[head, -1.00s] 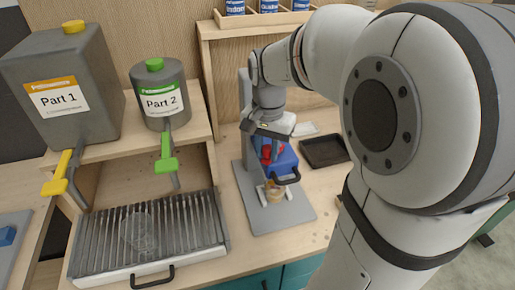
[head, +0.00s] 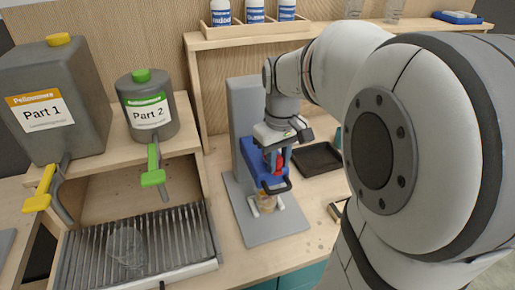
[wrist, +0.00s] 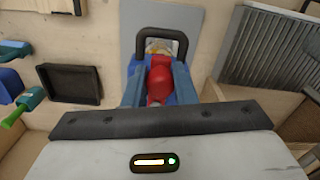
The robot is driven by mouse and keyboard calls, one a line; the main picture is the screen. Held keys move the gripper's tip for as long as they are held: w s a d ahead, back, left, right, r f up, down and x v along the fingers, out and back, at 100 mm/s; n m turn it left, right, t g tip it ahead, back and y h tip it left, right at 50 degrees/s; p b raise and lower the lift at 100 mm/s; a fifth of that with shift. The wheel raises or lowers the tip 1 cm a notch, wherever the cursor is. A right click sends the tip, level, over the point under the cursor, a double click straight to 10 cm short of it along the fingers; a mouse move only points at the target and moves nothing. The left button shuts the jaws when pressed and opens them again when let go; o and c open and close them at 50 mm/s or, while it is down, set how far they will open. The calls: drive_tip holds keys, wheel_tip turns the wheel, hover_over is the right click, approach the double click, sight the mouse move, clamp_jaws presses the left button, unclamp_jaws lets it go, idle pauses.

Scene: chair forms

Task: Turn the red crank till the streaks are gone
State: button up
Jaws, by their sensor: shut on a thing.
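The red crank (wrist: 160,78) sits on the blue mixer head (head: 252,160) of a grey stand (head: 244,108). My gripper (head: 278,160) comes down from above and is shut on the red crank, with a finger on each side of it in the wrist view (wrist: 158,85). A black handle (head: 278,188) juts from the front of the blue head. Below it a clear cup (head: 266,203) with amber contents stands on the grey base. The handle and head partly hide the cup, and I cannot tell whether its contents are streaked.
Grey jugs marked Part 1 (head: 60,100) and Part 2 (head: 150,108) stand on a shelf at left, with yellow and green taps. A clear cup (head: 127,247) stands on the ribbed drip tray (head: 190,235). A black tray (head: 318,158) lies right of the stand.

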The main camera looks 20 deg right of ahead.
drive_tip(key=shift+w+d+n, duration=0.1)
drive_tip(key=shift+d+n, duration=0.35)
drive_tip(key=shift+n, duration=0.45)
drive_tip(key=o, duration=0.9)
drive_tip(key=shift+w, duration=0.15)
drive_tip(key=shift+c, duration=0.2)
drive_tip(key=shift+o, duration=0.6)
wheel_tip(320, 180, up, 8)
drive_tip(key=shift+f+b, duration=0.1)
drive_tip(key=shift+b, duration=0.2)
